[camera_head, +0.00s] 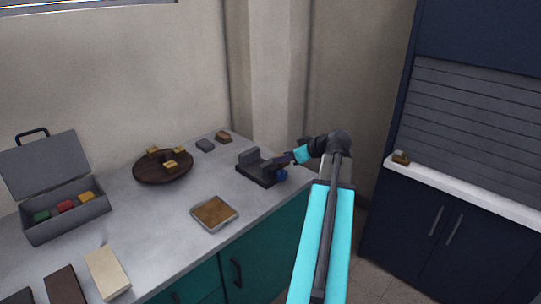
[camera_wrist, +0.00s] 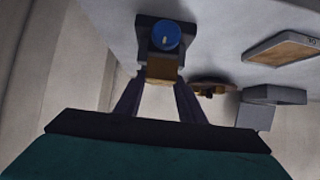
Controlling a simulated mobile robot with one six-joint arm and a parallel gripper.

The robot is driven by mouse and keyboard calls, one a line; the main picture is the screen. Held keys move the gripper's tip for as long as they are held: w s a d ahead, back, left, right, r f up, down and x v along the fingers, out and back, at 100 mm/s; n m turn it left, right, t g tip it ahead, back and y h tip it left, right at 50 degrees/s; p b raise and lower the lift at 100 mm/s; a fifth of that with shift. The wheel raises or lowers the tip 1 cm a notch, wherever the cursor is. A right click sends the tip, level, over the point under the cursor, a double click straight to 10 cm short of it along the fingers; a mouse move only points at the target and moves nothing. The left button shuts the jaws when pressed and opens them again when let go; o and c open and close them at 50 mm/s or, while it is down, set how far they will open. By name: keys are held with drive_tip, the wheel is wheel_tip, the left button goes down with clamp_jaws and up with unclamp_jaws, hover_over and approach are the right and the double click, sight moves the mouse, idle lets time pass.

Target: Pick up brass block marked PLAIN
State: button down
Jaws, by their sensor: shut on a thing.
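My gripper (camera_head: 285,160) is at the far right end of the counter, by a dark vise-like device (camera_head: 256,168) with a blue knob (camera_head: 281,175). In the wrist view my gripper (camera_wrist: 160,80) is shut on a brass-coloured block (camera_wrist: 160,72), held between the fingertips in front of the blue knob (camera_wrist: 165,35). No marking on it is readable, and the head view does not show it clearly. Three brass blocks lie on a round dark wooden board (camera_head: 150,177).
An open grey toolbox (camera_head: 65,224) with coloured blocks stands at the left. A shallow tan-filled tray (camera_head: 213,213) lies near the counter's front edge. Counter around the tray is clear.

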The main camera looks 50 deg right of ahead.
sight(286, 165)
drive_tip(key=shift+s+a, duration=0.15)
drive_tip(key=shift+s, duration=1.35)
drive_tip(key=shift+s+a, duration=0.1)
drive_tip(key=shift+s, duration=1.35)
drive_tip(key=shift+w, duration=0.15)
